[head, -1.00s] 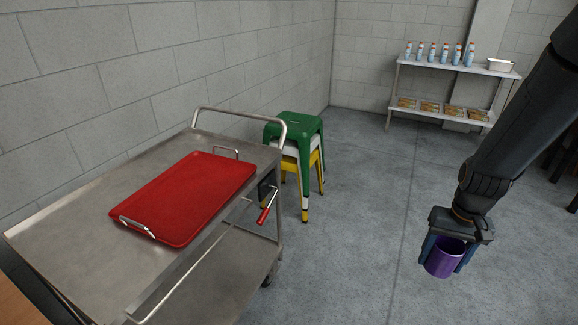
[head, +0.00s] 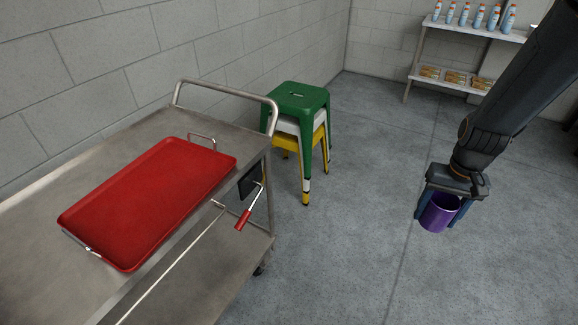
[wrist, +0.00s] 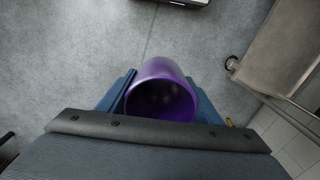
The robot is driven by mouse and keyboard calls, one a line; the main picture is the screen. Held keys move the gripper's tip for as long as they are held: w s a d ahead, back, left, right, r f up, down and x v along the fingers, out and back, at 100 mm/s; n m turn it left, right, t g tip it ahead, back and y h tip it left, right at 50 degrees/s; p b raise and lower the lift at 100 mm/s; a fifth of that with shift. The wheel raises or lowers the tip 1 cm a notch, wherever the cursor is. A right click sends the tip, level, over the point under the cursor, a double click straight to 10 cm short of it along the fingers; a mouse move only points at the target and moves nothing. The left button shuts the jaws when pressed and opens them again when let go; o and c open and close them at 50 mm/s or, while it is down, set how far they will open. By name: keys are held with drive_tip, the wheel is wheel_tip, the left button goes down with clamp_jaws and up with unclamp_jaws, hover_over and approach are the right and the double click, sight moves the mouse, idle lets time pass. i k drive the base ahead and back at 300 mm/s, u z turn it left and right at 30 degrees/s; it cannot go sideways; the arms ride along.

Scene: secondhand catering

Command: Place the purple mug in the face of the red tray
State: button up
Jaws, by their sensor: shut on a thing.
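The purple mug (head: 438,212) is held between the fingers of my gripper (head: 440,207), over the open floor at the right of the head view. The mug also shows in the wrist view (wrist: 160,91), its open mouth facing the camera, with a blue finger on either side. My gripper is shut on it. The red tray (head: 150,200) lies flat and empty on the metal cart's top at the left, with wire handles at its ends. The mug is well apart from the tray, to its right.
A shelf (head: 470,75) with bottles stands at the back right. Floor between cart and gripper is clear.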

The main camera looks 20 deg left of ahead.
sight(160, 205)
drive_tip(key=u, duration=1.5)
